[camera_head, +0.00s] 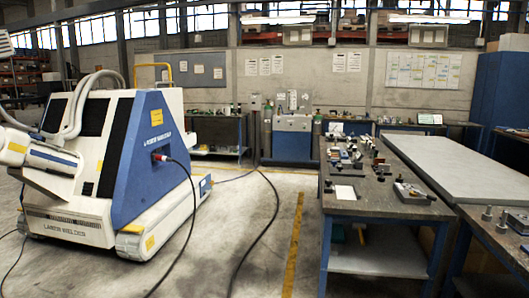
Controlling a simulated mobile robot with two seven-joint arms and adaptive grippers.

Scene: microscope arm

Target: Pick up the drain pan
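I cannot make out a drain pan anywhere in the head view. The workbench (352,206) at the right carries several small metal parts and tools, too small to tell apart. A grey box-like item (414,194) lies near its front right corner, and a flat pale sheet (345,192) lies near its front left. Neither of my grippers can be made out in this view.
A large white and blue machine (148,185) stands at the left, with a dark cable (192,212) running onto the floor. A grey slab-topped table (455,165) stands right of the workbench. Concrete floor with a yellow line (293,240) lies open between machine and bench.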

